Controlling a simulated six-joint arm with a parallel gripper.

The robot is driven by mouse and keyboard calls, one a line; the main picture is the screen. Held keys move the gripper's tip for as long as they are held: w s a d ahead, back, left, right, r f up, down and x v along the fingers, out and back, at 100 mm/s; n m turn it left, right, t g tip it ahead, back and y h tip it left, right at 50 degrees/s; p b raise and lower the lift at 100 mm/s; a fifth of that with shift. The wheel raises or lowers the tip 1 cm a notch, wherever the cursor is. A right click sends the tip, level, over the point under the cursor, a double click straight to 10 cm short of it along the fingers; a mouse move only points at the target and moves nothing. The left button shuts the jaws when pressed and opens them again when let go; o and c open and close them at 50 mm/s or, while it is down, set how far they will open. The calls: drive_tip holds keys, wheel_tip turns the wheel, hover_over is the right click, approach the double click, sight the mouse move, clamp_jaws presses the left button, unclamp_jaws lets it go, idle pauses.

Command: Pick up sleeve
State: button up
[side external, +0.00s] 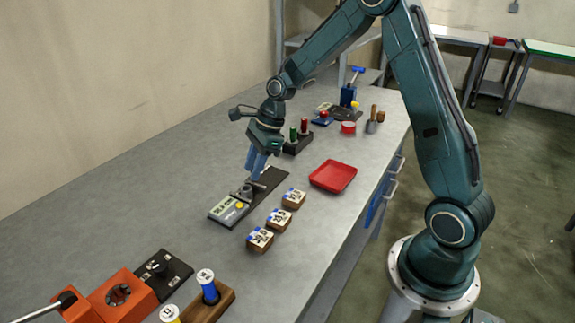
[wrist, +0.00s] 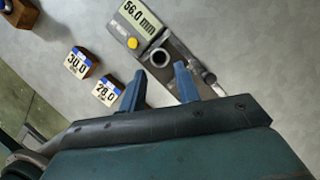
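A grey metal ring-shaped piece (wrist: 160,57), which looks like the sleeve, sits on a dark gauge plate (wrist: 187,60) beside a display reading 56.0 mm (wrist: 139,17). In the side view the grey piece (side external: 246,191) stands on the plate just below my fingers. My gripper (side external: 254,178) points down over the plate. In the wrist view my gripper (wrist: 158,78) has its two blue fingers well apart, with nothing seen between the tips. The ring appears just beyond the gap between the fingertips. I cannot tell whether the fingers touch it.
Several labelled wooden blocks (side external: 278,219) stand right of the plate, with a red tray (side external: 333,176) beyond them. A dark rack (side external: 298,143) with red and green pieces stands behind. An orange device (side external: 118,295) and a wooden stand (side external: 213,301) are in front. Bare bench lies left.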

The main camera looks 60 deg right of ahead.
sight(246, 188)
drive_tip(key=shift+a+f, duration=0.15)
drive_tip(key=shift+f, duration=0.15)
drive_tip(key=shift+x, duration=2.45)
drive_tip(key=shift+c, duration=0.2)
clamp_jaws()
wheel_tip(246, 188, up, 20)
